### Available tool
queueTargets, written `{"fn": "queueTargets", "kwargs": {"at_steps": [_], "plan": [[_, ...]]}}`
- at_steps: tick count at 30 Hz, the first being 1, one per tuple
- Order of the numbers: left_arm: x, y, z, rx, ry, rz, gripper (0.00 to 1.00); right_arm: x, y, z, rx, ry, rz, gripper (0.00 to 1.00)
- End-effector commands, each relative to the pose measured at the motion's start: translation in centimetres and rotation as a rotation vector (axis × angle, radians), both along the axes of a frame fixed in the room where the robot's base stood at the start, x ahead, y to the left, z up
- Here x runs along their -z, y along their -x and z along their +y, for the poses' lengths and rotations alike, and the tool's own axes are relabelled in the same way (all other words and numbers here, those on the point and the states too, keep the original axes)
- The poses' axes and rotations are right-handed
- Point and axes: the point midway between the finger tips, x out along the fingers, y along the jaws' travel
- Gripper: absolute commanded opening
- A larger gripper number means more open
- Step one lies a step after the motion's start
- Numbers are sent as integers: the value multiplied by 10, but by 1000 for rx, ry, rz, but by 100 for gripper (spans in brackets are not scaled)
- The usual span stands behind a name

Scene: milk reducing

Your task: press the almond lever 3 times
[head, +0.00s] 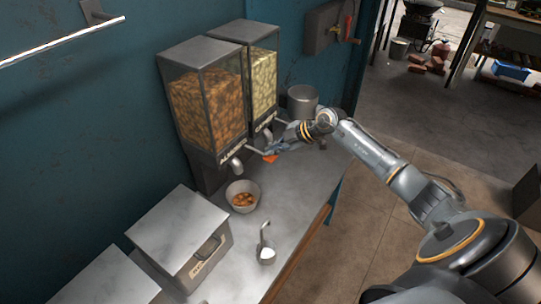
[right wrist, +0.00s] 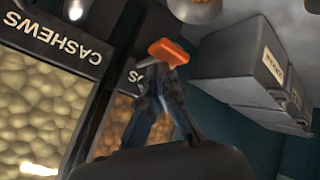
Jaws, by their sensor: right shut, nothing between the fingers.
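The almond dispenser (head: 208,100), filled with brown nuts, stands against the wall; its label is partly hidden. Its metal spout (head: 236,166) points down over a bowl (head: 231,192) holding some brown nuts. An orange lever end (head: 270,158) shows at the dispenser's right front. My right gripper (head: 277,148) is shut and empty, its tips at the orange lever end; I cannot tell if they touch. In the right wrist view the orange lever end (right wrist: 168,51) appears just beyond the fingers (right wrist: 155,85). My left gripper is not in view.
The cashew dispenser (head: 263,80) stands right of the almond one, with a metal pot (head: 301,101) beyond it. Grey lidded boxes (head: 180,235) stand at the counter's near left.

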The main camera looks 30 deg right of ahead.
Motion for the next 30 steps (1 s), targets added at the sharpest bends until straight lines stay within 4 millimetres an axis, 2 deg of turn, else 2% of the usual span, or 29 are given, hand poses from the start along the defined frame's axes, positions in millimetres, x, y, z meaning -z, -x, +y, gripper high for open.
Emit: {"fn": "queueTargets", "kwargs": {"at_steps": [30], "plan": [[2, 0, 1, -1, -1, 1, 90, 9, 0, 0, 1, -1, 0, 0]]}}
